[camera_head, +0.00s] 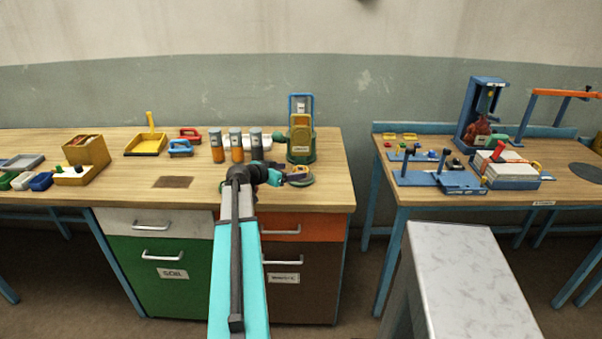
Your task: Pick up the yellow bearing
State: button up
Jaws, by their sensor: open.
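My gripper (298,175) is at the end of my teal arm, over the right front part of the left wooden bench. It is open. A round dark disc with some yellow and red on it lies at or just under the jaws; I cannot tell whether they touch it. No yellow bearing can be made out for certain. Small yellow pieces (410,137) lie at the back left of the right bench, too small to identify. A yellow ring-like shape (536,167) shows beside the white box on that bench.
The right bench (470,208) holds a blue press (481,110). A grey cabinet (465,275) stands in front right.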

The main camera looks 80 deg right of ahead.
aim_at(299, 170)
jog(key=shift+s+d, duration=0.1)
jog(key=shift+p+x, duration=1.3)
jog(key=shift+x, duration=1.15)
jog(key=shift+f, duration=0.1)
jog(key=shift+c, duration=0.6)
jog(key=c, duration=1.4)
